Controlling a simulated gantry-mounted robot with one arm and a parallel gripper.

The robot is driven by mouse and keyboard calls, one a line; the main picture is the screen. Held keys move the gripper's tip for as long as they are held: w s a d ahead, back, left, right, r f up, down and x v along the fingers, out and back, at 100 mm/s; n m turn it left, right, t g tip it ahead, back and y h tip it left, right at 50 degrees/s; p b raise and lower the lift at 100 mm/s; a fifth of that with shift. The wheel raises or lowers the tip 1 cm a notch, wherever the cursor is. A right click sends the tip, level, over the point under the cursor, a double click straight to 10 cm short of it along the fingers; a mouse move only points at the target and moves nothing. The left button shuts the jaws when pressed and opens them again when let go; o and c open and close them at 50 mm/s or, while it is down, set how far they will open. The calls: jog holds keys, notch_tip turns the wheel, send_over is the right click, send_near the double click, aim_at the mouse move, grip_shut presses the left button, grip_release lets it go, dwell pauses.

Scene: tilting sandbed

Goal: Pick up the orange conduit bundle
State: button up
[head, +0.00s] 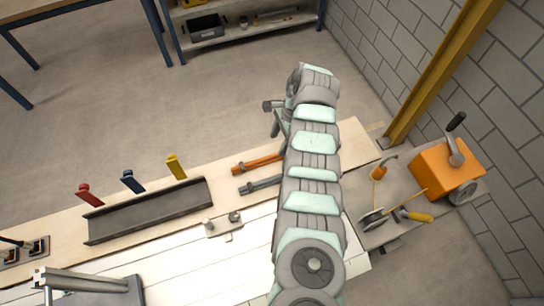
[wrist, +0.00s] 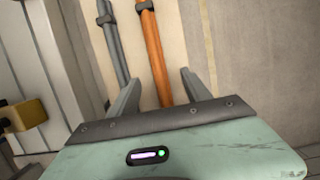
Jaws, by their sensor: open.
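The orange conduit bundle (head: 258,163) lies on the pale wooden bench, partly hidden by my arm in the head view. In the wrist view the orange bundle (wrist: 153,50) runs lengthwise between my open fingers, with a dark clip around it. My gripper (wrist: 160,88) is open and empty, with one finger on each side of the orange bundle. I cannot tell how high it is above the bench. A grey conduit bundle (wrist: 115,45) lies beside the orange one, close to the left finger. It also shows in the head view (head: 262,185).
A dark channel tray (head: 150,210) lies left on the bench, with red (head: 88,195), blue (head: 132,182) and yellow (head: 176,167) handled pieces behind it. A small metal block (head: 223,224) sits nearer. An orange box (head: 446,172) stands right, by a yellow post (head: 440,70).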

aim_at(272, 155)
jog(key=x, duration=0.7)
jog(key=shift+s+a+f+b, duration=0.1)
jog(key=shift+s+b, duration=0.15)
jog(key=shift+b, duration=0.15)
grip_shut()
dwell(0.3)
